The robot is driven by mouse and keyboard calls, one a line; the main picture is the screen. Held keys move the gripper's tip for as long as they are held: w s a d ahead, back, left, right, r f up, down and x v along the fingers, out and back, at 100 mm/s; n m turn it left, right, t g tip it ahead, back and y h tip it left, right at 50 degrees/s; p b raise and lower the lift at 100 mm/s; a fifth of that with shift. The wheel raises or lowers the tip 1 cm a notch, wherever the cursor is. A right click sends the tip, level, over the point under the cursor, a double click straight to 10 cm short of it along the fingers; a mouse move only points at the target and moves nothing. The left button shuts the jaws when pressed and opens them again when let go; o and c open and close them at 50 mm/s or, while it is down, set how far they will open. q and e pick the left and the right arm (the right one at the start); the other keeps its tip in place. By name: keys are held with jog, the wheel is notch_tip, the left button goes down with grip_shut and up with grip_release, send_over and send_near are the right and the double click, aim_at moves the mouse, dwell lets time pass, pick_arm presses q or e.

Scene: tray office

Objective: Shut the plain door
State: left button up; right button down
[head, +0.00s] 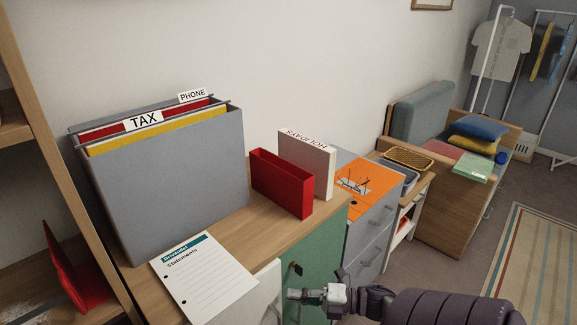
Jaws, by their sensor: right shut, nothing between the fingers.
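A plain cream door panel (262,296) stands at the front of the wooden cabinet (228,232), at the bottom of the head view. It appears to stand out from the cabinet front, but its lower part is cut off by the picture edge. A green door (325,257) with a small dark knob or lock is to its right. My right gripper (293,294) is shut and empty in front of the green door, just right of the cream panel. I cannot tell whether it touches either one. My left gripper is not in view.
On the cabinet top are a grey file box (170,185), a statements sheet (205,278) overhanging the front edge, a red holder (281,183) and a white holidays box (308,158). A grey drawer unit (372,238) stands to the right. Open shelving (45,130) is at left.

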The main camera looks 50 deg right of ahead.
jog(key=shift+w, duration=0.2)
dwell(0.4)
jog(key=v, duration=1.2)
jog(key=s+a+f+m+g+h+p, duration=0.2)
jog(key=f+m+h, duration=0.4)
jog(key=f, duration=0.5)
jog(key=s+a+f+m+g+h+p, duration=0.15)
jog(key=f+m+h, duration=0.25)
jog(key=f+m, duration=0.6)
jog(key=s+a+f+m+g+p, duration=0.1)
jog(key=s+a+f+m+g, duration=0.2)
jog(key=a, duration=0.7)
jog(key=s+a+f+m+g+p, duration=0.1)
jog(key=s+a+f+m+g, duration=0.2)
jog(key=s+a+f+g, duration=0.4)
jog(key=s+a+f, duration=0.3)
jog(key=s+f, duration=0.2)
jog(key=shift+a+f, duration=0.3)
jog(key=shift+f, duration=0.05)
